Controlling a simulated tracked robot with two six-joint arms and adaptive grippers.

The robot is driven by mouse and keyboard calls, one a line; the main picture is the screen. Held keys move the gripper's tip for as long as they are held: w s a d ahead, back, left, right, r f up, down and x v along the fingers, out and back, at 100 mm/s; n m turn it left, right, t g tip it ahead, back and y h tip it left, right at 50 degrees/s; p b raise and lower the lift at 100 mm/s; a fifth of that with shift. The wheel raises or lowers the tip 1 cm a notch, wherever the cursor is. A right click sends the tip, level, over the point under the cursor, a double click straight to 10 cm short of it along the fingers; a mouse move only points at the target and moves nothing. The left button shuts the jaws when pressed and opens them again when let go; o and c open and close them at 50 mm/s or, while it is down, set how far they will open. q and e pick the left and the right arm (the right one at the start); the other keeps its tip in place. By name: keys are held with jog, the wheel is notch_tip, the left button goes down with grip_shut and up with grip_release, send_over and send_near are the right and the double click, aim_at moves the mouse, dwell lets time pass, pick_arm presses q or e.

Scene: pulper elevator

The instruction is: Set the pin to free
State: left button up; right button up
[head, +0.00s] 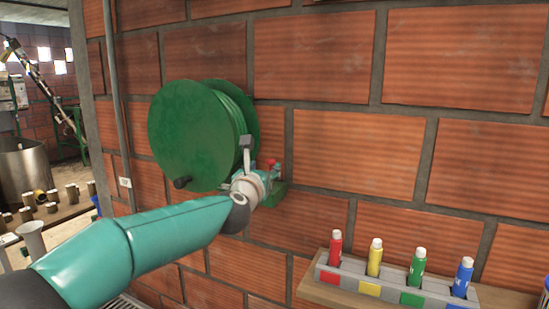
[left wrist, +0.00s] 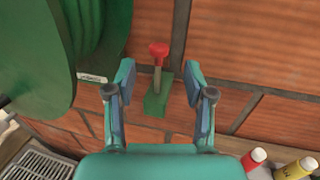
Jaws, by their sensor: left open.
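The pin has a red knob (left wrist: 158,50) on a thin metal stem above a green bracket (left wrist: 156,103) by the brick wall. In the head view the red knob (head: 271,163) shows just beyond my left gripper (head: 262,176). In the left wrist view my left gripper (left wrist: 158,80) is open, with one finger on each side of the pin's line. No contact with the pin shows. The green hose reel (head: 185,135) is on the wall, left of the pin; a pale label (left wrist: 92,78) is on its lower part. My right gripper is not in view.
A wooden shelf (head: 318,293) at lower right holds a rack with red, yellow, green and blue bottles. A grey pipe (head: 115,90) runs up the wall left of the reel. A table with several small cups (head: 50,207) stands at far left. A floor grate (left wrist: 38,165) lies below.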

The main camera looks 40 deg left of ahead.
aim_at(270, 161)
pick_arm(q)
jog(key=p+x, duration=0.2)
jog(key=x, duration=0.6)
jog(key=shift+w+a, duration=0.1)
grip_shut()
